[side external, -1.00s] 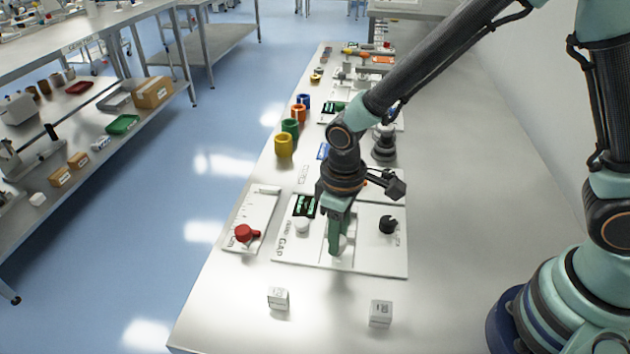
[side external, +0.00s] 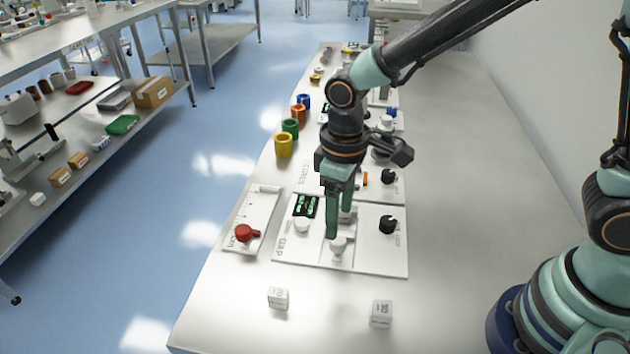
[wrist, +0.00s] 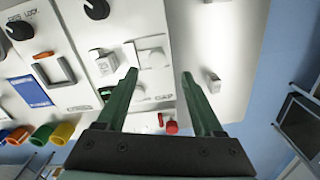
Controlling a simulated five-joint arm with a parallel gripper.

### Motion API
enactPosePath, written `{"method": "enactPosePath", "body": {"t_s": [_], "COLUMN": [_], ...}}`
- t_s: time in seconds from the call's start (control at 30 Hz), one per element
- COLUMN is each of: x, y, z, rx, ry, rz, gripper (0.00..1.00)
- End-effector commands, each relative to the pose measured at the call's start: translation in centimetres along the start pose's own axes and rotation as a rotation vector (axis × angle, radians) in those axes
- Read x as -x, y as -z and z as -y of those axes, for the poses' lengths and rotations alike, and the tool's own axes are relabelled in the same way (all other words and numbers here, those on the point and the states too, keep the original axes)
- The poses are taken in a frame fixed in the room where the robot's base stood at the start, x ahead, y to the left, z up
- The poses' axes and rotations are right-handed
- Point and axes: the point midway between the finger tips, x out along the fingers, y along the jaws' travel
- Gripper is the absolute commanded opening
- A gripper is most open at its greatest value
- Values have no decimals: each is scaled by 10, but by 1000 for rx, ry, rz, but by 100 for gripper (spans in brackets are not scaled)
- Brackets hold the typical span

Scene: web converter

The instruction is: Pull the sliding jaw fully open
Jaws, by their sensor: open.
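The white GAP panel (side external: 372,252) lies flat on the bench. A pale block (side external: 347,214) stands farther along the slot, partly hidden by my fingers. In the wrist view the knob (wrist: 153,58) and the block (wrist: 103,62) appear apart on the panel. My gripper (side external: 338,222) is open and empty above the panel, just beyond the knob. In the wrist view the knob lies between the lines of my two fingers (wrist: 160,77), with no visible contact.
A black dial (side external: 388,224), a small display (side external: 305,206) and a white button (side external: 302,224) sit on the panel. A gauge with a red handle (side external: 246,233) is to the left. Two white cubes (side external: 278,298) (side external: 381,313) stand in front. The bench at right is clear.

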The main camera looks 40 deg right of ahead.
Motion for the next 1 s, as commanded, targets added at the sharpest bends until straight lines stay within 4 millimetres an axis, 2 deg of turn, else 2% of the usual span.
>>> {"method": "enactPosePath", "body": {"t_s": [0.1,0.3,0.47,0.8,0.9,1.0], "x": [25,51,59,60,67,82], "y": [1,0,0,-1,-5,-14], "z": [0,1,1,-1,-9,-26], "rx": [1,1,1,-3,-28,-84], "ry": [0,0,0,0,-2,-7], "rz": [-5,-1,0,-2,-26,-79], "gripper": [69,69,69,69,69,69]}}
